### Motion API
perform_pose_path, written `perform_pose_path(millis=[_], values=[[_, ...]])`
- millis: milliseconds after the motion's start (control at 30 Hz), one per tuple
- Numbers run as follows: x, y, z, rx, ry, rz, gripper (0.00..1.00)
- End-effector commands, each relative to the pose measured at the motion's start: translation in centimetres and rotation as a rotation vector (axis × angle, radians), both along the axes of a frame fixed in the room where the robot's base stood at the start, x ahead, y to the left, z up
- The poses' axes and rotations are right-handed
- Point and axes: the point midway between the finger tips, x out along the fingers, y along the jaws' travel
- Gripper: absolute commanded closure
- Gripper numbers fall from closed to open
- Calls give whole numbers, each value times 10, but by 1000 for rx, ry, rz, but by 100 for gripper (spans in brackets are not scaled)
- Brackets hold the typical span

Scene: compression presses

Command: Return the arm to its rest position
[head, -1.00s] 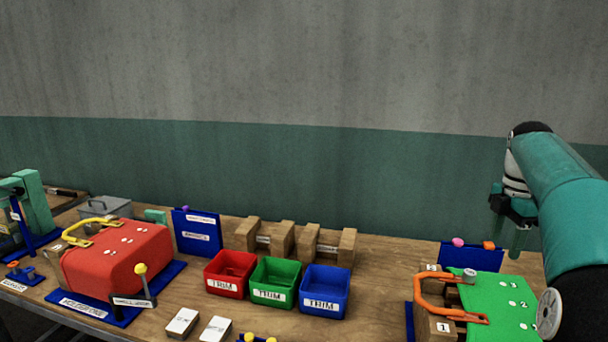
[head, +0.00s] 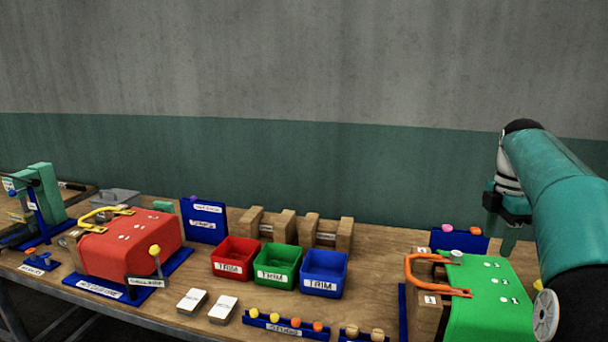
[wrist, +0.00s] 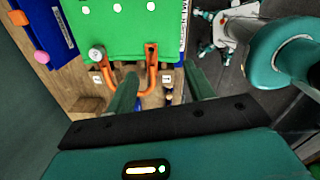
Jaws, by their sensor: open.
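My gripper (head: 504,222) is at the right of the head view, at the end of my teal arm, raised above the workbench (head: 392,258). In the wrist view my gripper (wrist: 163,92) shows two green fingers set wide apart with nothing between them that they hold. Below it is the green press (head: 490,300) with an orange handle (head: 437,275). The press also shows at the top of the wrist view (wrist: 120,35), with its orange handle (wrist: 151,80) beyond the fingers. I cannot tell the exact height between them.
A red press (head: 128,245) with a yellow handle stands at left. Red (head: 234,262), green (head: 277,270) and blue (head: 323,277) trim bins stand mid-bench, before wooden blocks (head: 268,225). Two white cards (head: 192,301) and a rack of coloured knobs (head: 286,325) lie in front. A wall is behind.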

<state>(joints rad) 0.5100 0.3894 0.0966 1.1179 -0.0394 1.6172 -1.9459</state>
Motion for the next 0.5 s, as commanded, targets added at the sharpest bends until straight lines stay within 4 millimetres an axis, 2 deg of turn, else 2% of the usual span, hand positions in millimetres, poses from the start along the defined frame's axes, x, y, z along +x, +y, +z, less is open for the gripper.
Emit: perform_pose_path(millis=[267,367,500], values=[[-17,46,11,-23,-53,-171,47],[-28,66,13,-26,-81,-255,47],[-53,103,15,-23,-138,-411,47]])
